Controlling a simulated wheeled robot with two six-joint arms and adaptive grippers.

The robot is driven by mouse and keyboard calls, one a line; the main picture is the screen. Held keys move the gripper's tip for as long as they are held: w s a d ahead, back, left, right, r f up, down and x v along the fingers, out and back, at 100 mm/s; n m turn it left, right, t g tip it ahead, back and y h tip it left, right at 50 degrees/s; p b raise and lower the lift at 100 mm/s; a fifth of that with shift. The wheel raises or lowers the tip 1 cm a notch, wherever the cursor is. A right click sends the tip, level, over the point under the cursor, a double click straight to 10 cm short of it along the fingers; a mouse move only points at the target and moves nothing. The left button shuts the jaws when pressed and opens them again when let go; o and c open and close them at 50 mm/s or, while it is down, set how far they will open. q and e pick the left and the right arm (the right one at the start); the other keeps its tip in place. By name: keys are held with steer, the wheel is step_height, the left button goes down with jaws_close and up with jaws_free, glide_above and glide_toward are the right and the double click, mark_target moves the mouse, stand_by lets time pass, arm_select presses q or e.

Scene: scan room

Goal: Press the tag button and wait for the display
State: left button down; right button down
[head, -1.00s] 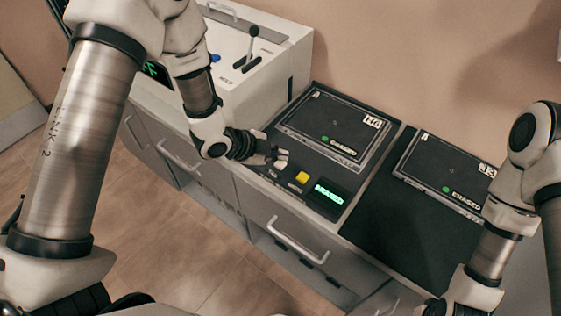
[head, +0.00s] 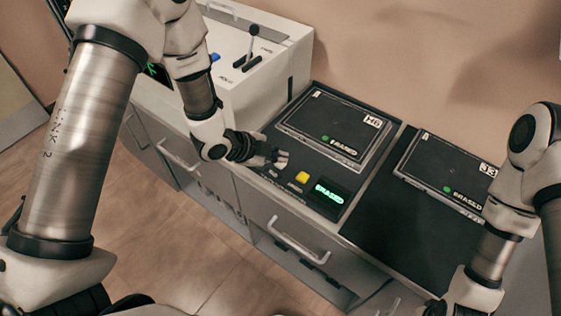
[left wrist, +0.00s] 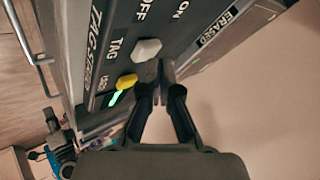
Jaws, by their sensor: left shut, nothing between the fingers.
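A black console panel carries the buttons. In the left wrist view a pale button (left wrist: 147,50) sits beside the printed word TAG. A yellow button (left wrist: 127,82) lies lower on the same panel; it also shows in the head view (head: 302,177). A small display (head: 329,195) beside the yellow button is lit with green text, which looks like ERASED. My left gripper (head: 281,159) is shut and empty over the panel, its tips close to the pale button. I cannot tell whether they touch it. My right gripper's fingers are outside the picture.
A dark framed plate (head: 335,125) lies behind the buttons, and a second similar plate (head: 446,170) lies to its right. A white box (head: 235,62) with a lever stands at the left. Cabinet drawers with handles are below. The wall rises behind.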

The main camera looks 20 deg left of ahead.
mark_target(279, 164)
arm_select(q)
steer(key=shift+f+b, duration=0.4)
steer(key=shift+f, duration=0.15)
stand_by(0.4)
steer(key=shift+r, duration=0.1)
steer(key=shift+r+p, duration=0.8)
steer(key=shift+r, duration=0.05)
step_height(279, 164, up, 5)
steer(key=p, duration=0.4)
steer(key=shift+r, duration=0.1)
stand_by(0.6)
